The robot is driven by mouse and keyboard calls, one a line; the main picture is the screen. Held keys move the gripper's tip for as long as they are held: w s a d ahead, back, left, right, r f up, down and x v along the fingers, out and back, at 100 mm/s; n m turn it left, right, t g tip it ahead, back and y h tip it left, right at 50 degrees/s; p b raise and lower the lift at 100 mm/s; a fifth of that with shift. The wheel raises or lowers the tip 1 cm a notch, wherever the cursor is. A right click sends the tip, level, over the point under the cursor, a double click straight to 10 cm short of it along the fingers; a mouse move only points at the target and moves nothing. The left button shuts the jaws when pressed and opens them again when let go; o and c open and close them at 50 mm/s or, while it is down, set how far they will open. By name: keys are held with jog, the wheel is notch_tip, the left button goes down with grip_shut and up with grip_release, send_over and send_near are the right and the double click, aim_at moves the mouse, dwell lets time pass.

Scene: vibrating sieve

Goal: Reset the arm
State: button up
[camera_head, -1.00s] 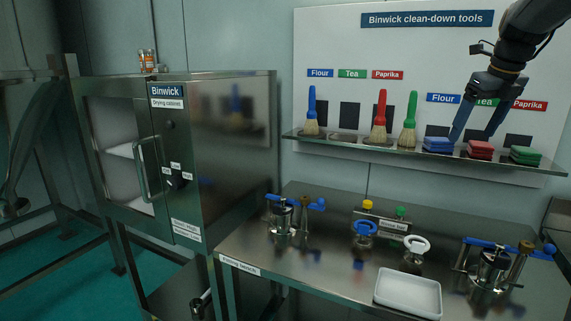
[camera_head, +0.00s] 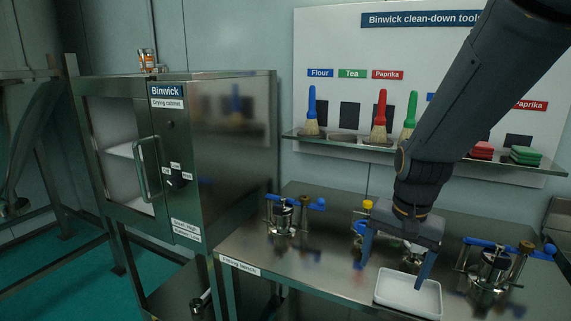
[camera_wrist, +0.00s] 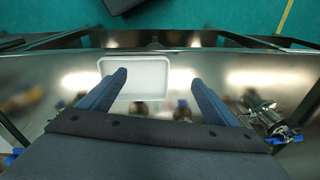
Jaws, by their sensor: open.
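My gripper (camera_head: 394,270) is open and empty, pointing down over the steel bench near the white tray (camera_head: 408,306). In the wrist view, the open fingers of my gripper (camera_wrist: 160,82) reach over the bench, with the white tray (camera_wrist: 135,62) showing between and beyond them. My arm crosses the head view from the upper right. It hides part of the tool shelf and part of the bench top.
A drying cabinet (camera_head: 215,135) stands left of the bench. The shelf (camera_head: 300,138) holds brushes and the green pad (camera_head: 525,155). Clamp-like fittings with blue handles stand on the bench at left (camera_head: 284,214) and right (camera_head: 493,265).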

jog(key=s+a+f+n, duration=0.3)
jog(key=s+n, duration=0.3)
jog(key=s, duration=0.2)
jog(key=shift+s+a+f+n+g, duration=0.2)
jog(key=shift+a+f+n+g, duration=0.15)
jog(key=shift+f, duration=0.4)
jog(key=shift+d, duration=0.1)
